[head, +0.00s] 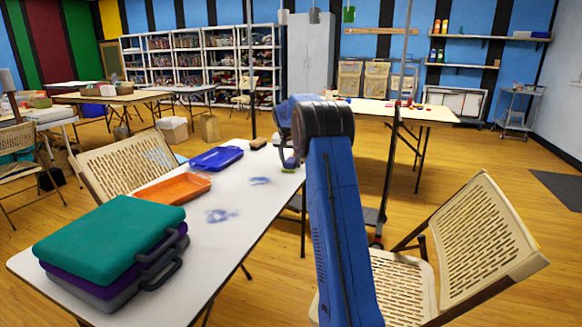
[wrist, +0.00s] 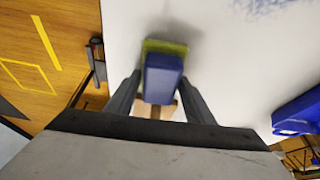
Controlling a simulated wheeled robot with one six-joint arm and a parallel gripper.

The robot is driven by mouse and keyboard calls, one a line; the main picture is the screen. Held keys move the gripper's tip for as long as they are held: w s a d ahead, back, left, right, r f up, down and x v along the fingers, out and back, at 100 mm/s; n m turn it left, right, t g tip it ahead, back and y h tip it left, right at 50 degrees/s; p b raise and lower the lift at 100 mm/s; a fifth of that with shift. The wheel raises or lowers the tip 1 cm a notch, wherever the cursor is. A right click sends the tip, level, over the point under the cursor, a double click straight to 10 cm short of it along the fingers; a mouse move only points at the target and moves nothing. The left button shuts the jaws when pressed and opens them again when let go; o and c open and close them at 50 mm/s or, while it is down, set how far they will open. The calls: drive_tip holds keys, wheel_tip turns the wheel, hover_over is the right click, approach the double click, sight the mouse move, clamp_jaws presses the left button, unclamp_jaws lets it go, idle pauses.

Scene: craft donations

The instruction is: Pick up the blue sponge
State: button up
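The blue sponge (wrist: 163,82) shows in the wrist view between the two fingers of my gripper (wrist: 160,82). A yellow-green part (wrist: 165,47) shows along its far edge; I cannot tell whether it is a layer of the sponge or a separate piece. The fingers are spread, one on each side of the sponge, with a narrow gap at the left finger. The right finger is very close to it; contact is unclear.
The white table (head: 215,258) carries a blue tray (head: 217,158), an orange tray (head: 174,189), stacked cases (head: 110,240) and a brown block (head: 258,143). Blue smudges mark its middle. A folding chair (head: 470,240) stands right, another (head: 125,165) behind the table.

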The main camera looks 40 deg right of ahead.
sight(291, 160)
drive_tip(key=shift+c, duration=0.6)
drive_tip(key=shift+r, duration=0.15)
wheel_tip(291, 160, up, 10)
drive_tip(key=shift+f, duration=0.1)
